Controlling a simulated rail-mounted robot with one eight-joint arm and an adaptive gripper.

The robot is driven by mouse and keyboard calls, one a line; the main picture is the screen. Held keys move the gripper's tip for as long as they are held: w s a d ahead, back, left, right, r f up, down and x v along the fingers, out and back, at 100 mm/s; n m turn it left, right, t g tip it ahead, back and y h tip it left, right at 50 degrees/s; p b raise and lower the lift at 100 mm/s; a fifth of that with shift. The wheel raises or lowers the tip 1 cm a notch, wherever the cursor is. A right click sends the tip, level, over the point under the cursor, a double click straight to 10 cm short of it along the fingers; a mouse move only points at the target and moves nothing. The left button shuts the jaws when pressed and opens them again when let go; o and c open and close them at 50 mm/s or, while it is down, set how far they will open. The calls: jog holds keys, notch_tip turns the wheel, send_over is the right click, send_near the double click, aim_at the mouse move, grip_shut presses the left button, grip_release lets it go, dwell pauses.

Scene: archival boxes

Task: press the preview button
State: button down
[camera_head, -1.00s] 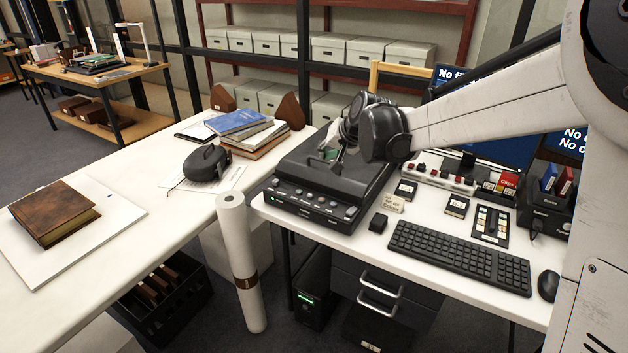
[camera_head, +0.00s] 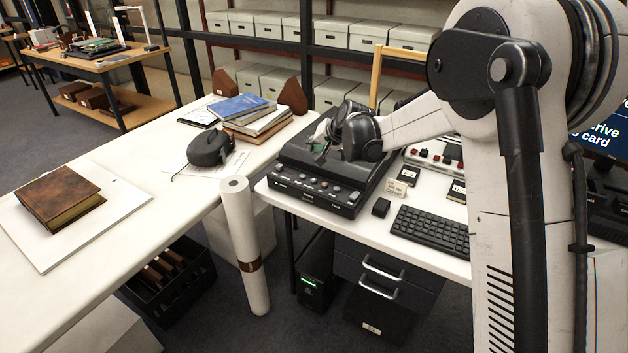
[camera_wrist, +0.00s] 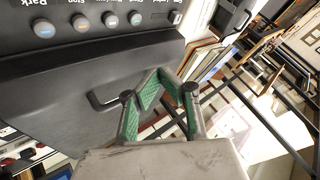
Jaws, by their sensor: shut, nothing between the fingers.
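A black scanner-like machine (camera_head: 318,202) stands on the white desk, with a row of round buttons along its front panel. In the wrist view the machine's panel (camera_wrist: 30,75) fills the upper left, with blue, orange and pale buttons along the top. One blue button (camera_wrist: 43,28) has an upside-down label reading "Park". My gripper (camera_head: 322,148) is over the machine's top, behind the button row. In the wrist view its green-padded fingers (camera_wrist: 162,76) meet at the tips, empty, beside a black handle (camera_wrist: 98,103).
A keyboard (camera_head: 430,230) and a small black block (camera_head: 381,207) lie right of the machine. A book stack (camera_head: 258,122) and a dark rounded device (camera_head: 208,147) are to its left. A paper roll (camera_head: 243,245) stands in front.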

aim_at(314, 180)
jog(key=shift+f+b, duration=2.4)
jog(key=shift+f, duration=2)
jog(key=shift+f, duration=0.15)
jog(key=shift+f+b, duration=0.25)
jog(key=shift+b, duration=0.15)
jog(key=shift+f+b, duration=0.4)
jog(key=shift+f, duration=0.1)
jog(key=shift+r, duration=0.15)
jog(key=shift+r+p, duration=0.4)
jog(key=shift+r, duration=0.35)
jog(key=shift+r, duration=0.1)
jog(key=shift+r+p, duration=1.15)
jog(key=shift+r, duration=1.25)
